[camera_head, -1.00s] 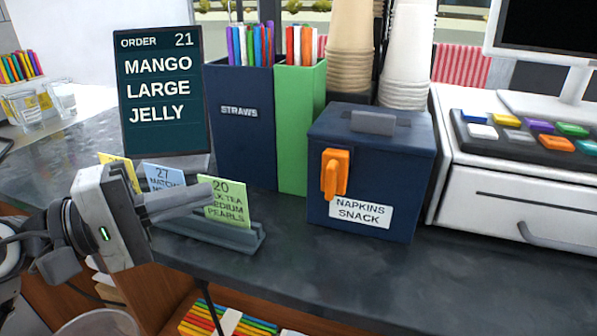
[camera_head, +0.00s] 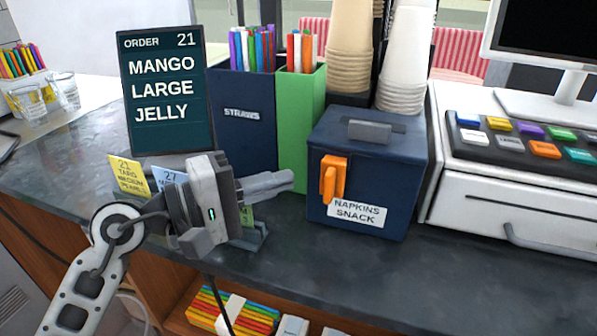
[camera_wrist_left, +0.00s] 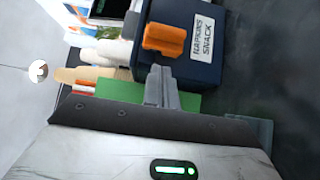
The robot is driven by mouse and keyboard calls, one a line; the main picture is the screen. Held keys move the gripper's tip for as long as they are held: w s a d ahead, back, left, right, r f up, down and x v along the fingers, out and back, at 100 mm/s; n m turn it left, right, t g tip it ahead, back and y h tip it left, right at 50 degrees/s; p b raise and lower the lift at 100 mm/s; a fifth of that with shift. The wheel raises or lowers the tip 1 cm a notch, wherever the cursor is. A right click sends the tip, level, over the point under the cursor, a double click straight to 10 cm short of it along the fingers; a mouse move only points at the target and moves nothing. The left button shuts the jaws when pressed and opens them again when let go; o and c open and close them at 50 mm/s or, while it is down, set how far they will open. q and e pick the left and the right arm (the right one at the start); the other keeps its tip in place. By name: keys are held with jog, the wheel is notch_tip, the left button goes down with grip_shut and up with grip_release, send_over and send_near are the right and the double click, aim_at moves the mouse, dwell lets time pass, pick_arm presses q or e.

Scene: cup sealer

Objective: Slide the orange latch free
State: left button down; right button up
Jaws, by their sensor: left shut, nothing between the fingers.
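The orange latch (camera_head: 332,180) is on the front left of a dark blue box (camera_head: 400,165) labelled "NAPKINS SNACK". A grey handle (camera_head: 369,131) is on its lid, which looks closed. My left gripper (camera_head: 290,179) is shut and empty, its fingers pointing right toward the latch with a small gap left between. In the left wrist view the latch (camera_wrist_left: 165,40) shows just beyond the closed fingertips (camera_wrist_left: 160,70), with the blue box (camera_wrist_left: 215,70) beyond. My right gripper is in neither view.
A green straw holder (camera_head: 302,130) and a navy one (camera_head: 245,115) stand left of the box. A card rack (camera_head: 250,236) with order cards lies behind my left gripper. A register (camera_head: 520,170) stands to the right. The counter in front of the box (camera_head: 400,270) is clear.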

aim_at(332, 180)
pick_arm(q)
jog(key=shift+s+d+r+p, duration=0.1)
jog(key=shift+s+d+p, duration=0.15)
jog(key=shift+d, duration=0.4)
jog(key=shift+s+d+r+p, duration=0.1)
jog(key=shift+s+d+p, duration=0.15)
jog(key=shift+d, duration=0.35)
jog(key=shift+s+d+f, duration=0.15)
jog(key=shift+d+f, duration=0.1)
jog(key=shift+d, duration=0.25)
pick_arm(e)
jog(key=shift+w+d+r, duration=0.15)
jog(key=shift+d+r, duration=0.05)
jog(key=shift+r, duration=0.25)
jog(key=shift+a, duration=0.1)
